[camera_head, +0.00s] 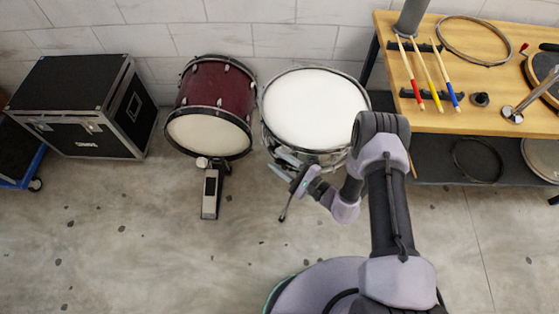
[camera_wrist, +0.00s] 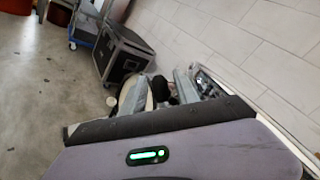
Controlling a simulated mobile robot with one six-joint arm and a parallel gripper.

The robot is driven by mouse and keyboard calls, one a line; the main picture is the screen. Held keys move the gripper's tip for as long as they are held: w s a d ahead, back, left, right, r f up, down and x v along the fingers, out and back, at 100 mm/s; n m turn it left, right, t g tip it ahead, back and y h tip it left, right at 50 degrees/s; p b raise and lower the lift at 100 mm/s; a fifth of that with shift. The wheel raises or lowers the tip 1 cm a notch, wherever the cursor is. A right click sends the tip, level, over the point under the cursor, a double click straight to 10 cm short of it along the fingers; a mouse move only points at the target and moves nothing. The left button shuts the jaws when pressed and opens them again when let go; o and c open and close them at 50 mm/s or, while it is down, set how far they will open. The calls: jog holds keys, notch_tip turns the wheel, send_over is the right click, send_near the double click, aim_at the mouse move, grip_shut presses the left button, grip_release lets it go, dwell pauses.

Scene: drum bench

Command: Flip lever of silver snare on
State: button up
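The silver snare (camera_head: 315,108), with a white head and chrome rim, stands in the middle of the head view against the wall. My gripper (camera_head: 282,163) is at its lower left front side, close to the shell. Its two fingers look apart, with no object clearly held. In the wrist view, the fingers of my gripper (camera_wrist: 160,92) show spaced apart, and part of the silver snare (camera_wrist: 207,84) shows just right of them. The lever cannot be made out; the gripper and wrist housing cover that part of the snare. Whether a finger touches the snare cannot be told.
A dark red bass drum (camera_head: 215,107) with a pedal (camera_head: 211,190) stands left of the snare. A black case (camera_head: 80,105) is farther left. A wooden bench (camera_head: 440,117) with drumsticks (camera_head: 427,72) stands at the right. The floor in front is clear.

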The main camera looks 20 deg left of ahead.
grip_shut()
dwell(1.2)
